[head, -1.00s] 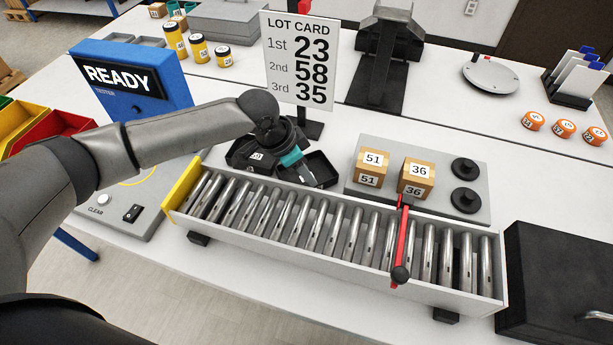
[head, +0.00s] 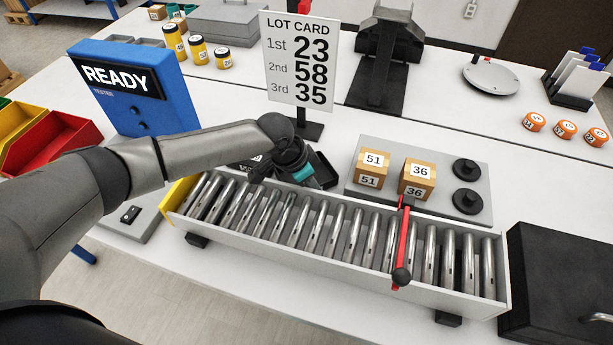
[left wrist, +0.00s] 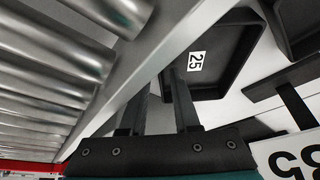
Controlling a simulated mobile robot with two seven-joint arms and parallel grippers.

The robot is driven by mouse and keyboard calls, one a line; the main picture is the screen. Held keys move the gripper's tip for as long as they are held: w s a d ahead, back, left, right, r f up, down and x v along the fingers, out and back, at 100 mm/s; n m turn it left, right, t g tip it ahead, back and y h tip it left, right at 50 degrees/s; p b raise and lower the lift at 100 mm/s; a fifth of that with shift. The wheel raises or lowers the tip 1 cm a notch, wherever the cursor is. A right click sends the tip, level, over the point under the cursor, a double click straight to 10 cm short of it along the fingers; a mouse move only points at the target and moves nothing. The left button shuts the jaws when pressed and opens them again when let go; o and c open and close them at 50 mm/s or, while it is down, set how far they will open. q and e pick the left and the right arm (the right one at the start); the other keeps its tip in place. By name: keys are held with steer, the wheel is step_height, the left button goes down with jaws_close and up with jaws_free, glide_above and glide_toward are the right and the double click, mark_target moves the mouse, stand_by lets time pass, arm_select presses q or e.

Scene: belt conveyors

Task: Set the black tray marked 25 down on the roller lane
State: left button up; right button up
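The black tray marked 25 (left wrist: 230,55) lies just behind the roller lane's back rail in the left wrist view. In the head view its right part (head: 324,170) shows beside my left gripper, which hides the rest. My left gripper (left wrist: 158,92) is open and low at this tray. One finger overlaps the tray's inside and the other is on its lane side, with a gap between them; contact with the rim cannot be told. The roller lane (head: 340,262) has bare rollers and a red stop arm (head: 402,245) across it. My right gripper is not in view.
Another black tray (left wrist: 283,38) lies along the rail, left of the gripper in the head view. A lot card (head: 300,62) stands behind. Boxes 51 (head: 372,168) and 36 (head: 417,180) stand on a grey plate to the right. A blue tester (head: 135,90) is at left.

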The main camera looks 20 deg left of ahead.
arm_select(q)
jaws_close()
stand_by(1.1)
